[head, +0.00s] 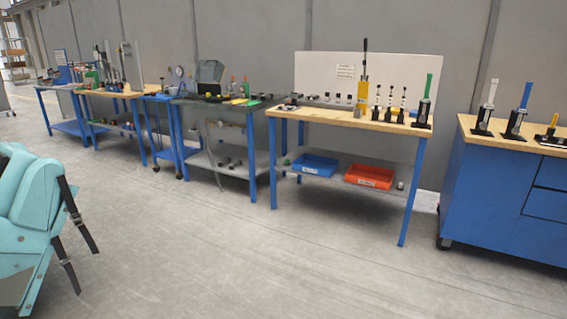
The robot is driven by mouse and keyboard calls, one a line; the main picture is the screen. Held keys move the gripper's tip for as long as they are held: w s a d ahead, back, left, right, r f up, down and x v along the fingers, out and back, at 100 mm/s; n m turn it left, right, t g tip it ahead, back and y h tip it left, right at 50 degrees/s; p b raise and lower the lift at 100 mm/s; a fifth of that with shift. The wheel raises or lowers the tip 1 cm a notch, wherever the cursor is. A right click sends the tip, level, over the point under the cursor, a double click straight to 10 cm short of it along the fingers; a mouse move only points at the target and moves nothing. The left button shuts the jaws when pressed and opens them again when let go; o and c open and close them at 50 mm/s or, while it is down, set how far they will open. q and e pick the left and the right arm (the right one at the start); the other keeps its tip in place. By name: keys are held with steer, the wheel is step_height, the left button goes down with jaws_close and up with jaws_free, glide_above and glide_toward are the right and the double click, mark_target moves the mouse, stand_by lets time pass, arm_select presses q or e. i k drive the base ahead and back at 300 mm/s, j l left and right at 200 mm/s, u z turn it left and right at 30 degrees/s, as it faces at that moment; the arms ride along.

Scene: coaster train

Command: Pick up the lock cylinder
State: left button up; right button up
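I cannot pick out the lock cylinder with certainty. Several small dark and grey parts lie at the back left of the wooden-topped bench (340,117), too small to name. Several slim black-and-white tools (390,103) and a yellow upright tool (361,92) stand on the same bench. A green-handled tool (426,97) stands at its right end. Neither of my grippers shows in the head view.
A teal seat (30,205) with black straps is at the left. Blue (315,165) and red-orange (370,177) bins sit on the bench's lower shelf. A blue cabinet (490,195) stands at the right. More benches line the wall leftwards. The grey floor (250,255) in front is clear.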

mark_target(263, 98)
steer(key=i, duration=1.75)
